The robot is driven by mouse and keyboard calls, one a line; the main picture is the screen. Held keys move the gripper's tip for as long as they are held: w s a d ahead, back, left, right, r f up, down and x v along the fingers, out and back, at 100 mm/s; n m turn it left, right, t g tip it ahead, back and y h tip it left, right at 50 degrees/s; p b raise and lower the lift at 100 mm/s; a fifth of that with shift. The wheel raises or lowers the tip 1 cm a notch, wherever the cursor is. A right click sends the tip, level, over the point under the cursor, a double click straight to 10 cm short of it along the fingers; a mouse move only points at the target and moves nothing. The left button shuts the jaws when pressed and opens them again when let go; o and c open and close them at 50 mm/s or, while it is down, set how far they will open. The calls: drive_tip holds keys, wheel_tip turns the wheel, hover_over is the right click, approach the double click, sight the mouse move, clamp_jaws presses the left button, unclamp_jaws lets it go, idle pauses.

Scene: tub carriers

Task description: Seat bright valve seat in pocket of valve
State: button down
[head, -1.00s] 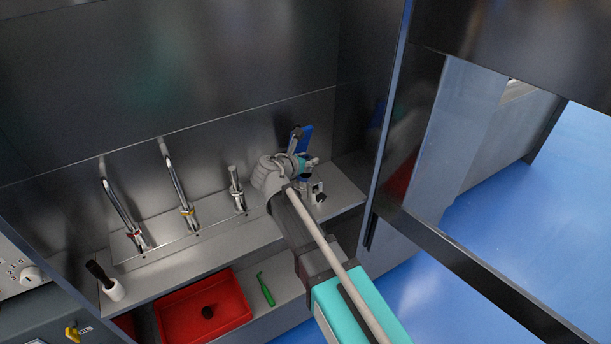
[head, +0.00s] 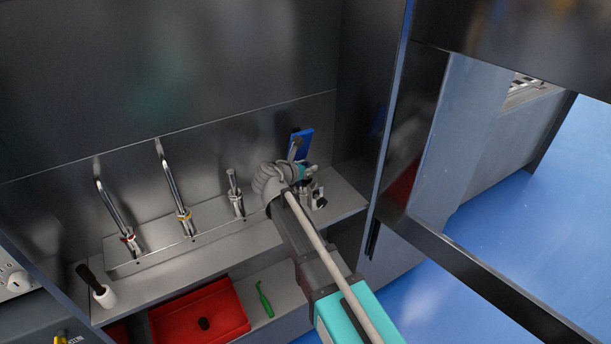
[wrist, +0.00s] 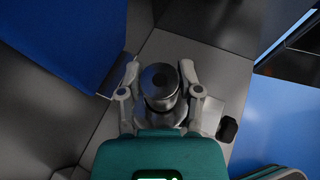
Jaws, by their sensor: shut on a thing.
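My gripper (wrist: 159,72) is shut on a round, shiny metal piece with a dark centre (wrist: 160,80), which looks like the bright valve seat. One finger lies on each side of it. A wider grey metal body shows just below the piece in the wrist view, perhaps the valve; its pocket is hidden, and I cannot tell whether the two touch. In the head view my wrist covers most of this spot, at the right end of the steel shelf (head: 255,240). Small metal parts (head: 318,197) show beside my gripper there.
Two tall bent taps (head: 176,190) and a short metal fitting (head: 235,193) stand left of my arm. A blue panel (head: 302,143) is behind my gripper. A dark-handled brush (head: 95,284) stands at the shelf's left end. Below are a red tray (head: 235,310) and a green tool (head: 264,300).

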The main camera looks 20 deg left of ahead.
sight(306, 175)
drive_tip(key=shift+w+a+f+b, duration=0.15)
drive_tip(key=shift+w+f+b, duration=0.2)
drive_tip(key=shift+f, duration=0.15)
drive_tip(key=shift+s+f+b, duration=0.1)
drive_tip(key=shift+f+b, duration=1.25)
drive_tip(key=shift+f, duration=0.2)
drive_tip(key=c, duration=0.6)
unclamp_jaws()
drive_tip(key=shift+o, duration=0.2)
drive_tip(key=shift+r, duration=0.15)
